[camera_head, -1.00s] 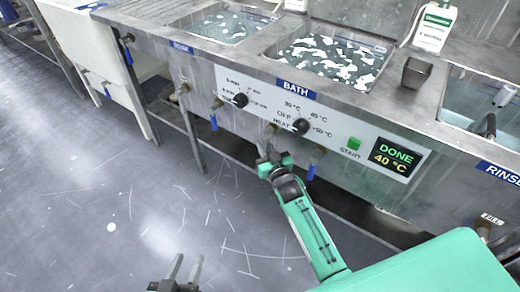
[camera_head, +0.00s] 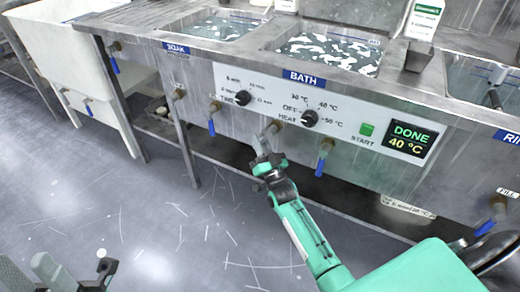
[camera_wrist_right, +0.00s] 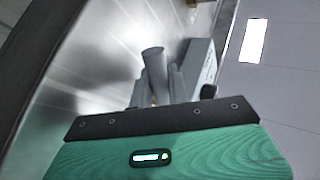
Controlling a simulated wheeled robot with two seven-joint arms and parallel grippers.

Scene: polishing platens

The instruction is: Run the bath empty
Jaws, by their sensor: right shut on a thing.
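The bath (camera_head: 286,60) is the middle basin, with patchy white foam on its liquid. Its front panel display (camera_head: 408,140) reads DONE and 40 °C. My right gripper (camera_head: 264,148) is at the front below the BATH label, by a brass fitting (camera_head: 274,127). In the right wrist view it is shut on a grey, rod-like handle (camera_wrist_right: 153,65); the fingers hide its lower part. Blue-handled taps (camera_head: 211,127) and (camera_head: 321,166) hang on either side. My left gripper (camera_head: 30,270) is at the bottom left, its fingers apart and partly cut off, away from the basins.
The soak basin (camera_head: 172,38) stands left of the bath and the rinse basin (camera_head: 449,85) right. Two black knobs (camera_head: 242,97) and (camera_head: 310,117) and a green start button (camera_head: 367,129) are on the panel. The floor in front is clear.

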